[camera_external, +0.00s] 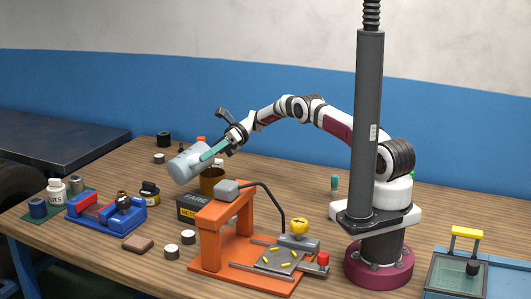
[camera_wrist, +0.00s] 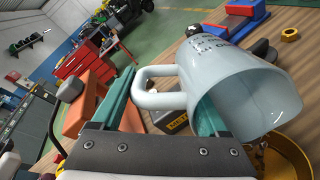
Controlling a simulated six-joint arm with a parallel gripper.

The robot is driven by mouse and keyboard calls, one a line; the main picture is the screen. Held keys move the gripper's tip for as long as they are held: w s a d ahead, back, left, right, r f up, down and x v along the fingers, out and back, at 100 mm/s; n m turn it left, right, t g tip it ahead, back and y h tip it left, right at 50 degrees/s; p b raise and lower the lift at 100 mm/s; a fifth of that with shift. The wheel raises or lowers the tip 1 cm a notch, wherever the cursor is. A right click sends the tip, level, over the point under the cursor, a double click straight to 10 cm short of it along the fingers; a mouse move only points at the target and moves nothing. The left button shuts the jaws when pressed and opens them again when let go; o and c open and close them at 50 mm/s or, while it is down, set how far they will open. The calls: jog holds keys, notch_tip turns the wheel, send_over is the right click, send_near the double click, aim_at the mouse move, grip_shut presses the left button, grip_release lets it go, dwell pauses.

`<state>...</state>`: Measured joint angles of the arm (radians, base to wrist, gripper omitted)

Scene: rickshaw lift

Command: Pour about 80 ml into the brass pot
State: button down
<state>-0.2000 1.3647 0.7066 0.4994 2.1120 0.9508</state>
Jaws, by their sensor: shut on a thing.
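The jug is tilted far over, clear of the table. In the wrist view, the pot's gold rim (camera_wrist: 290,150) shows below the jug's mouth. I cannot make out a stream or the liquid level.
An orange press stand (camera_external: 210,240) is in front of the pot, beside a black box (camera_external: 192,208). A red and blue vise (camera_external: 105,213), a white bottle (camera_external: 56,191) and small cans are at the left. A dark column (camera_external: 368,130) stands before my base.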

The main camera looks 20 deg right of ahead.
jog(key=a+t+h, duration=0.1)
jog(key=h, duration=0.1)
jog(key=s+a+r+t+h, duration=0.1)
jog(key=shift+r+h+b, duration=0.2)
jog(key=shift+h+b, duration=0.1)
jog(key=shift+h, duration=0.1)
jog(key=shift+s+f+t+h, duration=0.1)
jog(key=shift+f+t+h, duration=0.2)
jog(key=shift+h, duration=0.2)
dwell(1.1)
jog(key=h, duration=0.1)
jog(key=a+t+h, duration=0.1)
jog(key=shift+s+f+h, duration=0.1)
jog(key=shift+s+h, duration=0.15)
jog(key=shift+h, duration=0.05)
jog(key=a+t+h, duration=0.1)
jog(key=h, duration=0.1)
jog(key=s+a+t+h+b, duration=0.1)
jog(key=h, duration=0.1)
jog(key=shift+s+a, duration=0.2)
jog(key=shift+a, duration=0.2)
jog(key=shift+s+a+f+t+h+b, duration=0.1)
jog(key=shift+a+f+t+h+b, duration=0.1)
jog(key=shift+f+t+h, duration=0.25)
jog(key=shift+s+a+f+t+h+b, duration=0.15)
jog(key=shift+t+h, duration=0.2)
jog(key=shift+h, duration=0.3)
jog(key=shift+w, duration=0.1)
dwell(1.0)
